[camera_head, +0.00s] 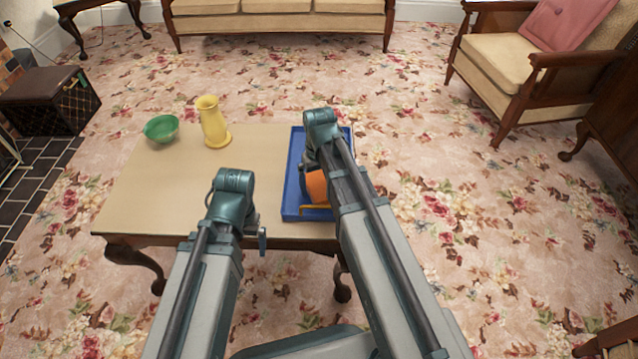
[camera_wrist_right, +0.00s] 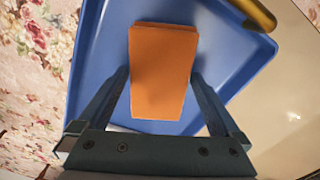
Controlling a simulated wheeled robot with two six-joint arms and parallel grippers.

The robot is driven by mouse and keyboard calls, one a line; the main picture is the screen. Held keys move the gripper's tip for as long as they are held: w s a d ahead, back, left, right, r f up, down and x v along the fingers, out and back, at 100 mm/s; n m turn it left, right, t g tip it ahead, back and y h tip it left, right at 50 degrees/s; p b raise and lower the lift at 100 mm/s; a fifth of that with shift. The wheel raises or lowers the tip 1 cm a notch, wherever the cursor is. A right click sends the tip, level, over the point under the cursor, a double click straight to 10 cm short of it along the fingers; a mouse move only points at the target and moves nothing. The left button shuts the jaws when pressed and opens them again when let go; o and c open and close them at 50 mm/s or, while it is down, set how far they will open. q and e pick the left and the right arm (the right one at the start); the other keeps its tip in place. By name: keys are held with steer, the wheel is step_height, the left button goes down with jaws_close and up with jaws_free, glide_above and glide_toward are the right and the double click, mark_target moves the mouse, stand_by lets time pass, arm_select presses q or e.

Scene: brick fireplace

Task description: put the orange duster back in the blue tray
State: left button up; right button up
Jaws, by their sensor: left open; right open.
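The orange duster (camera_head: 316,187) shows as a block inside the blue tray (camera_head: 292,185), partly hidden behind my right arm in the head view. In the right wrist view the orange duster (camera_wrist_right: 163,70) lies over the blue tray (camera_wrist_right: 105,30), between the two fingers of my right gripper (camera_wrist_right: 160,76). Those fingers are open, one on each side of it; I cannot tell whether they touch it. In the head view my right gripper is mostly hidden by its arm. My left gripper (camera_head: 258,238) is open and empty near the table's front edge, left of the tray.
A yellow rod (camera_head: 315,209) lies at the tray's front side. The table's middle is clear. An armchair and sofa stand beyond.

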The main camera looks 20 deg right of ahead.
mark_target(319, 184)
step_height(319, 184, up, 12)
steer(key=p, duration=1.1)
steer(key=shift+f, duration=0.25)
step_height(319, 184, down, 12)
steer(key=b, duration=1.2)
steer(key=shift+r, duration=0.15)
